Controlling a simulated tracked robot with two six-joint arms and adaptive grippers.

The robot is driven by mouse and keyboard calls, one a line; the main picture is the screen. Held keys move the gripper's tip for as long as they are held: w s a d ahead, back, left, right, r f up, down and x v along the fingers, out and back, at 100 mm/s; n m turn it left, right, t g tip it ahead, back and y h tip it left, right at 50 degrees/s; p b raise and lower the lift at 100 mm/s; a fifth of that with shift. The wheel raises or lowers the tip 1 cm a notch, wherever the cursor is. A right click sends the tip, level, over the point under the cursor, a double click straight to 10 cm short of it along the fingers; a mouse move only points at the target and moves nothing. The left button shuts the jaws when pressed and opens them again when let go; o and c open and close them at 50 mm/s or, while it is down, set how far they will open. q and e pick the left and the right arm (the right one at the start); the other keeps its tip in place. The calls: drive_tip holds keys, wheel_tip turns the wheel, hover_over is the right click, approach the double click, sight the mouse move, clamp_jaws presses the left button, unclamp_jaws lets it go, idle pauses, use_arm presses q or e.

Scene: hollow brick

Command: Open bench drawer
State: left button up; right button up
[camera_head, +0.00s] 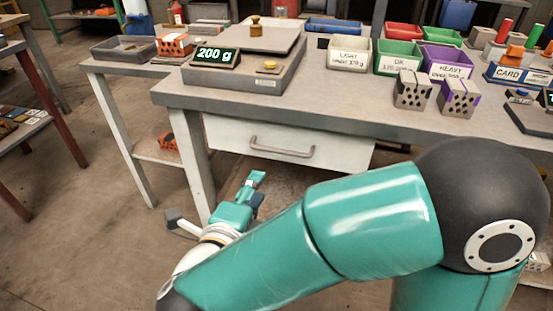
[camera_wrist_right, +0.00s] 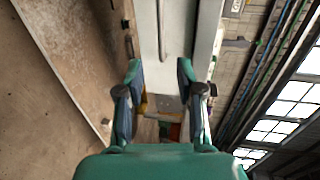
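The bench drawer has a white front (camera_head: 230,135) under the bench top and looks shut. Its grey bar handle (camera_head: 282,152) runs across the middle of the front. In the right wrist view the white front (camera_wrist_right: 147,30) and the upright-looking handle (camera_wrist_right: 162,28) lie ahead, between the finger directions. My right gripper (camera_head: 255,190) is below and in front of the drawer, left of the handle. In the wrist view its fingers (camera_wrist_right: 158,78) are spread, with nothing gripped, apart from the handle. My left gripper is out of view.
The bench top (camera_head: 330,105) carries a scale (camera_head: 245,78) reading 200 g, labelled bins (camera_head: 349,55) and hollow bricks (camera_head: 412,90). A bench leg (camera_head: 196,165) stands left of the drawer, near my right gripper. The floor in front is open at left.

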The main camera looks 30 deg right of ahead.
sight(277, 149)
use_arm(q)
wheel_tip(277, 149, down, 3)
drive_tip(key=b, duration=0.3)
use_arm(e)
drive_tip(key=x, duration=1.6)
drive_tip(key=shift+a, duration=0.1)
clamp_jaws()
